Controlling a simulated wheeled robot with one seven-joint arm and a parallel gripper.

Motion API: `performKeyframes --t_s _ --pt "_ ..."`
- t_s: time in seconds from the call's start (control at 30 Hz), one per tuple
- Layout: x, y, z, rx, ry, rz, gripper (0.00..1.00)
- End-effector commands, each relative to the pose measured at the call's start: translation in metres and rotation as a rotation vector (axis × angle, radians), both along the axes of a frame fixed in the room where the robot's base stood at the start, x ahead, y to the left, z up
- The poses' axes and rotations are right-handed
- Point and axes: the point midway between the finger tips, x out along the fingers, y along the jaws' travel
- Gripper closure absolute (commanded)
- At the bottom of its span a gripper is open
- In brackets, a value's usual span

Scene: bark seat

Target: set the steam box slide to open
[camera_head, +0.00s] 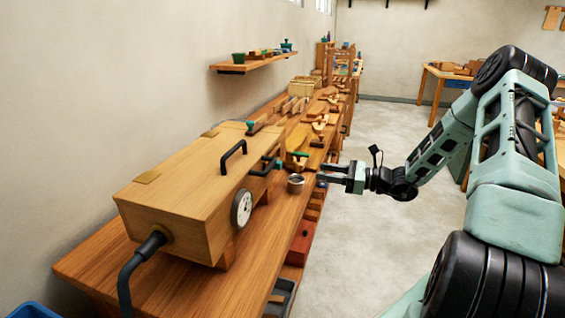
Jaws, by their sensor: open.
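The steam box (175,190) is a long wooden box on the workbench at the left. A black bar handle (233,153) stands on its top. A second dark handle (266,165) sits at the side near its far end; it may be the slide, but I cannot tell its position. A round white dial (242,207) is on the side facing the room. My gripper (321,173) is open and empty, pointing left over the bench's front edge. It is to the right of the dark side handle and apart from it.
A small metal cup (295,184) stands on the workbench (265,235) between the box and my gripper. Wooden tools crowd the bench farther back. A black hose (130,270) leaves the box's near end. The floor (370,240) right of the bench is clear.

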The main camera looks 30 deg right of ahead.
Motion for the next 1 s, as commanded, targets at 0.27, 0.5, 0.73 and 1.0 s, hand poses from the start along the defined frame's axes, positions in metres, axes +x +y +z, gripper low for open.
performKeyframes --t_s 0.27,0.5,0.73,1.0 --pt "0.048 0.038 0.003 0.001 0.001 0.004 0.58" --pt "0.084 0.067 0.002 0.001 0.001 0.005 0.58" --pt "0.104 0.082 0.001 0.0 0.0 0.002 0.58" --pt "0.108 0.085 0.0 -0.001 0.001 0.002 0.58"
